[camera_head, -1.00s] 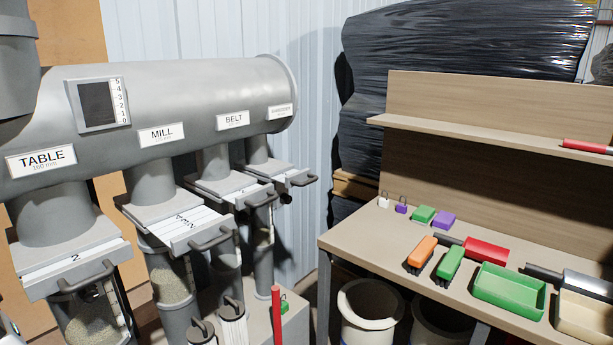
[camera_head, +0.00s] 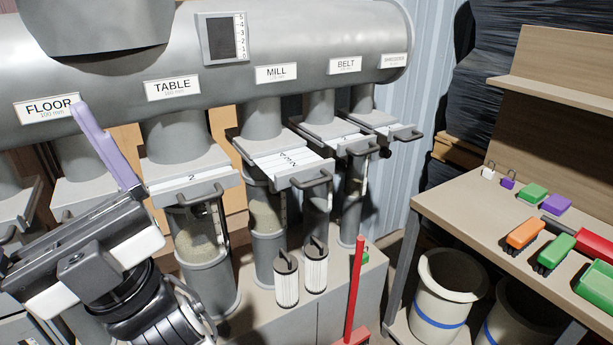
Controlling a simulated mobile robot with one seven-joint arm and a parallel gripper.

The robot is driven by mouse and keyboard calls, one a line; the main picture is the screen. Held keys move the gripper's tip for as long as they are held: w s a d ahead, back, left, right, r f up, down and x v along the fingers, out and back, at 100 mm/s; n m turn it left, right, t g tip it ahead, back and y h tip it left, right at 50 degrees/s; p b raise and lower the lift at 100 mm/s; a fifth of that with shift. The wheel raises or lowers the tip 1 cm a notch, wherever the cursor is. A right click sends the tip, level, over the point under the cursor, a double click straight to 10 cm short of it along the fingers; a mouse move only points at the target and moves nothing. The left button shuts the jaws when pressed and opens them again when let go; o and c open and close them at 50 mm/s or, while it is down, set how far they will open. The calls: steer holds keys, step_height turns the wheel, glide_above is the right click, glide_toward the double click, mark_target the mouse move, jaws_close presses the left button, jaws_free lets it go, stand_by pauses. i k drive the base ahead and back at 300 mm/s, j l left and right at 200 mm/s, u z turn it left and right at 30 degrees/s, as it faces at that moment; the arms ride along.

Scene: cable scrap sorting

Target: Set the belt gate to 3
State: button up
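The belt gate (camera_head: 340,135) is a grey slide plate with a pale marked face and a dark bar handle. It sits in the duct under the white BELT label (camera_head: 345,65), right of the mill gate. The plate looks partly drawn out, but its number is too small to read. My gripper (camera_head: 105,150) is at the lower left, with one lavender finger pointing up and left. It is well left of the belt gate and touches no gate handle. The other finger cannot be made out, so its opening is unclear.
The mill gate (camera_head: 290,165) is drawn far out, beside the belt gate. The table gate (camera_head: 190,180) reads 2. Two ribbed canisters (camera_head: 315,270) and a red pole (camera_head: 355,290) stand below. A workbench (camera_head: 460,215) with brushes and bins (camera_head: 445,290) lies right.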

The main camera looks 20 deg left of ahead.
mark_target(358, 144)
steer(key=i+l, duration=0.2)
steer(key=i, duration=0.25)
steer(key=i+l, duration=0.2)
steer(key=i, duration=0.2)
